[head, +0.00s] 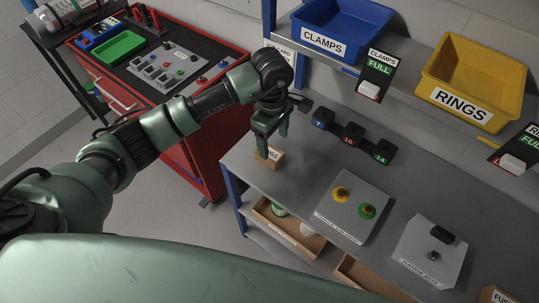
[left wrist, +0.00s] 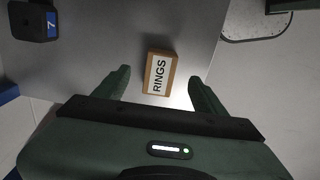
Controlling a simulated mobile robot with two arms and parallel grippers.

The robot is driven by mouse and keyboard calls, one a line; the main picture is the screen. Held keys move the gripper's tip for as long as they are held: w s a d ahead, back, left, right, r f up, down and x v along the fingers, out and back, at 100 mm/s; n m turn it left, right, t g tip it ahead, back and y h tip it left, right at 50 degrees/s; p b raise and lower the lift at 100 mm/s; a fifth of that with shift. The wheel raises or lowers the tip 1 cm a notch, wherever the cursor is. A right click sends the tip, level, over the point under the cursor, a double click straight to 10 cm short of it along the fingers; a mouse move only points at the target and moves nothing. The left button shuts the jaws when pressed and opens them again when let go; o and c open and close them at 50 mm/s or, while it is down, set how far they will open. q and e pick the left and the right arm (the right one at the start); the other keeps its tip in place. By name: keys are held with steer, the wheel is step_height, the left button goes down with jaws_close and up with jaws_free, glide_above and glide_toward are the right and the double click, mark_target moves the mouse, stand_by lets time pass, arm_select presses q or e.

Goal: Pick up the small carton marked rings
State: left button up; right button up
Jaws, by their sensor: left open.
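The small carton marked RINGS (head: 270,158) is a brown box with a white label, standing near the left end of the grey bench top (head: 305,165). In the left wrist view the carton (left wrist: 159,74) lies between and just beyond the two fingertips. My left gripper (head: 270,143) is open and empty above the carton, and hides part of it in the head view. In the left wrist view the gripper (left wrist: 160,82) has its fingers spread on either side of the carton, with visible gaps. I cannot see my right gripper.
Dark numbered blocks (head: 350,134) stand at the back of the bench. A panel with yellow and green buttons (head: 352,205) lies to the right. Blue CLAMPS (head: 323,41) and yellow RINGS (head: 462,99) bins sit on the shelf above. A red cabinet (head: 180,150) stands left.

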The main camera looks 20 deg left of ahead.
mark_target(270, 152)
arm_select(q)
steer(key=shift+a+f, duration=0.15)
steer(key=shift+a, duration=0.3)
step_height(270, 152, down, 6)
steer(key=p, duration=0.2)
steer(key=shift+w+a+f+p, duration=0.15)
steer(key=shift+f+p, duration=0.05)
steer(key=shift+p, duration=0.2)
steer(key=shift+f, duration=0.5)
steer(key=c, duration=1.5)
